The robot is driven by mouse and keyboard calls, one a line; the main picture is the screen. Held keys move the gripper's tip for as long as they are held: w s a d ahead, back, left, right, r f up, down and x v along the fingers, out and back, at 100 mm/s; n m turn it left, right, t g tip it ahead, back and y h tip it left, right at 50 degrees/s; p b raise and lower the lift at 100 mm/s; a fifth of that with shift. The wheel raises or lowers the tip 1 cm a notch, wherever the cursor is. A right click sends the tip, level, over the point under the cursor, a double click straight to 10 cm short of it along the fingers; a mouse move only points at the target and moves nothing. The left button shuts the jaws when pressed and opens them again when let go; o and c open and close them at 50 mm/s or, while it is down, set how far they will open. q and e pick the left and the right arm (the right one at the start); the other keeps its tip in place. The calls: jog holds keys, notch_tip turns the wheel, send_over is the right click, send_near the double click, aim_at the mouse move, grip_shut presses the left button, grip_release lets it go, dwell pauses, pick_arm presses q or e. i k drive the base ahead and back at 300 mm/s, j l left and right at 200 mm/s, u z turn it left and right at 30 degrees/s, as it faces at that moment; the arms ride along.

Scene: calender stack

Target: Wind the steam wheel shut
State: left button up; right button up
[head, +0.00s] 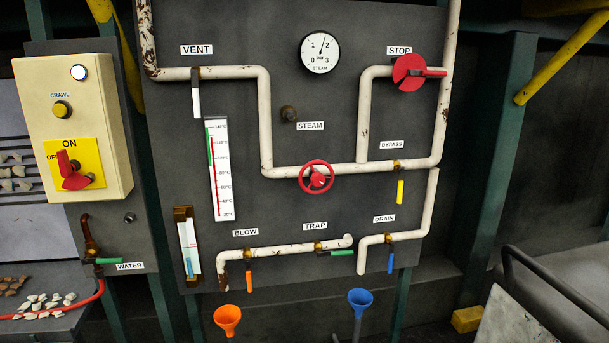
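The steam wheel is a small red handwheel (316,177) on the white pipe in the middle of the dark grey panel. How far the wheel is turned cannot be told. Neither of my grippers is in the head view, and nothing touches the wheel.
A red stop valve (409,72) sits upper right. The bypass handle (400,191) is yellow, the vent handle (196,101) white. Orange (228,317) and blue (360,299) funnels stand below. A cream switch box (110,120) is at left, a dark railed thing (556,283) at lower right.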

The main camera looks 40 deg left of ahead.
aim_at(317, 178)
jog(key=i+l+u, duration=0.25)
jog(key=i+u, duration=0.15)
jog(key=i+l+u, duration=0.35)
jog(key=i, duration=0.1)
